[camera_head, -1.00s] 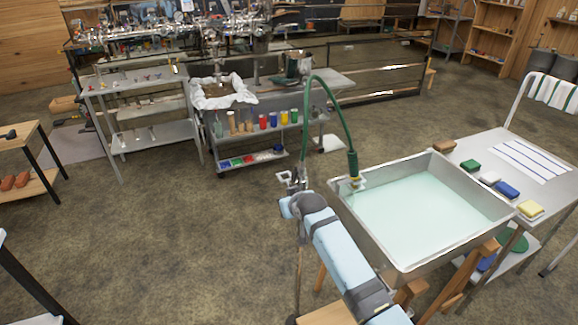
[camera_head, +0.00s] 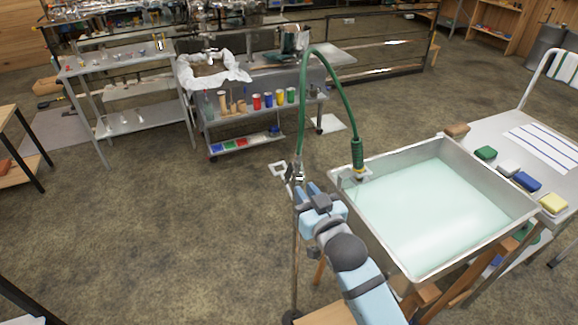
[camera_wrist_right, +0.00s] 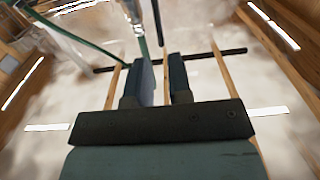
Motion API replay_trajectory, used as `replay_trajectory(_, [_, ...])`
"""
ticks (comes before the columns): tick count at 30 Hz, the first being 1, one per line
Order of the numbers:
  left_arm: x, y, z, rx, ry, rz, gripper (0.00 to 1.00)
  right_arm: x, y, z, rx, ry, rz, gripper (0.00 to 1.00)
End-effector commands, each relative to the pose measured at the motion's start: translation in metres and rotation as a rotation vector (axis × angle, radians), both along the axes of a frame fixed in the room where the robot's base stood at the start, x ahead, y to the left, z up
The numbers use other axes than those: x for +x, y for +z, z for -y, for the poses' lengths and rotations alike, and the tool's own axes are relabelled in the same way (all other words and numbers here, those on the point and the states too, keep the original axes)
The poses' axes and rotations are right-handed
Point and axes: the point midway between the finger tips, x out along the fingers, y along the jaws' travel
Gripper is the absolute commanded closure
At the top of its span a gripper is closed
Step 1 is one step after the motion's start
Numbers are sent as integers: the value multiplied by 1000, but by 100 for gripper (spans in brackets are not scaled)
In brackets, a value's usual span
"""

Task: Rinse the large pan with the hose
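The large pan (camera_head: 375,232) is a rectangular metal basin holding pale green water, on a wooden stand at the right of the head view. The green hose (camera_head: 325,55) arches from an upright pole (camera_head: 296,240) at the pan's left. Its dark green nozzle (camera_head: 357,153) hangs nose-down at the pan's back left corner. My right gripper (camera_head: 309,188) is left of the pan, near the pole and below the nozzle. In the right wrist view its fingers (camera_wrist_right: 161,65) are apart, with nothing seen between them. A blurred green hose length (camera_wrist_right: 70,30) shows beyond. My left gripper is out of view.
A side table (camera_head: 500,138) right of the pan holds a striped cloth (camera_head: 545,146) and several sponges or blocks (camera_head: 527,181). A metal cart (camera_head: 262,142) with coloured jars stands behind. Floor (camera_head: 170,230) left of the pole is clear.

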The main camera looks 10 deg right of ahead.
Motion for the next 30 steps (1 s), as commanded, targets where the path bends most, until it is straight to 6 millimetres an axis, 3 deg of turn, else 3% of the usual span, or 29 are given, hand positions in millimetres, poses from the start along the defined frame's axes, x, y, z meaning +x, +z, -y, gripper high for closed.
replay_trajectory(6, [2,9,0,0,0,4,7,48,2,-9,-1,0,1,81])
replay_trajectory(12, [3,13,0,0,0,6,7,77,1,-15,-1,0,-1,81])
replay_trajectory(18, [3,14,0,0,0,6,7,89,0,-17,-1,0,0,81])
replay_trajectory(26, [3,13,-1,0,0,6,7,90,0,-18,-1,0,-1,81])
replay_trajectory(29, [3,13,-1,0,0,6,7,90,0,-18,0,0,-1,100])
replay_trajectory(30, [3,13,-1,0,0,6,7,90,0,-18,0,0,-1,100])
